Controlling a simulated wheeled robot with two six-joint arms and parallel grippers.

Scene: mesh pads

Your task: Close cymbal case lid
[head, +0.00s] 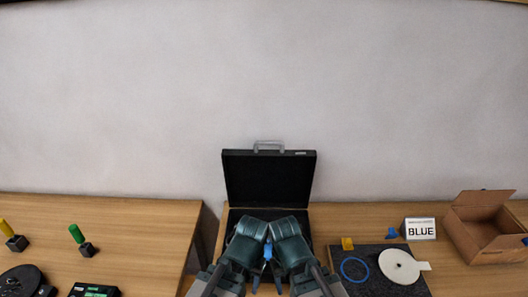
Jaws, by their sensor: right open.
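The black cymbal case (232,217) sits open in the middle, on the wooden table. Its lid (268,178) stands upright at the back, with a grey handle (268,146) on its top edge. My two teal arms reach in from the bottom and cover most of the case base. My right gripper (267,280) shows small and low between the arms, with a blue part above its spread dark fingers. It is open, in front of the lid and apart from it. My left gripper cannot be made out behind the arms. The inside of the base is mostly hidden.
On the right, a dark mat (408,286) holds a white disc (399,267) and a blue ring (354,269). The left table has yellow (6,229) and green (76,234) handled items.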

